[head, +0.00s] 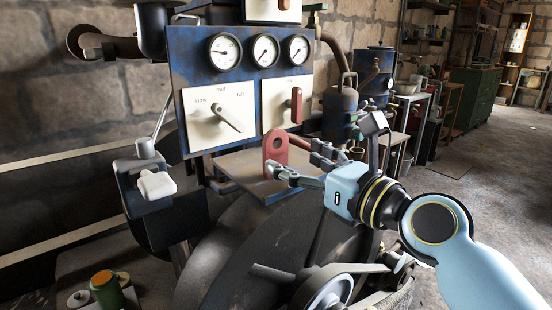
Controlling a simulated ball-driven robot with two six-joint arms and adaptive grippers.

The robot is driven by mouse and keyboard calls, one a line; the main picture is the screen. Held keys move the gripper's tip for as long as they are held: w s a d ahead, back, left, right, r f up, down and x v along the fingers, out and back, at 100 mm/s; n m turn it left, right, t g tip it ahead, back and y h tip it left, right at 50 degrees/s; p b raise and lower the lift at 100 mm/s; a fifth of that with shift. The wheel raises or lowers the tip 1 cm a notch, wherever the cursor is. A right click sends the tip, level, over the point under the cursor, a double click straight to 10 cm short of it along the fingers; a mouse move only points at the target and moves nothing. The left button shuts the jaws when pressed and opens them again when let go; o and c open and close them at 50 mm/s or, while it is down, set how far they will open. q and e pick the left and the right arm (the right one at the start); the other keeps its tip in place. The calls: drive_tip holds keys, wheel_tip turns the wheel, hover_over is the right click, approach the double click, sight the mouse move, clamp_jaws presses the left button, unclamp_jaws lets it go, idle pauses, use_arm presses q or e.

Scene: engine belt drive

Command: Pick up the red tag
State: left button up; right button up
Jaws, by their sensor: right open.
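The red tag (275,151) stands upright on a small flat metal shelf (233,172) below the control panel. It has a rounded top with a hole in it. My right gripper (292,160) comes in from the right, with its fingers spread apart close to the tag's right side. One finger is low in front of the tag's lower right, the other is further back. I cannot tell whether either finger touches the tag. My left gripper does not show.
A blue panel (173,60) with dials, a lever plate (213,112) and a red-handled switch (296,105) rises behind the shelf. A dark curved housing (235,255) and a pulley (328,294) lie below. A grey lever box (146,180) stands at left.

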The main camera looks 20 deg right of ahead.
sight(278, 155)
drive_tip(key=x, duration=0.3)
drive_tip(key=b+x, duration=0.1)
drive_tip(key=shift+w+a+f, duration=0.1)
drive_tip(key=shift+a+f, duration=0.2)
drive_tip(key=shift+a, duration=0.05)
drive_tip(key=shift+w, duration=0.4)
drive_tip(key=c, duration=1.1)
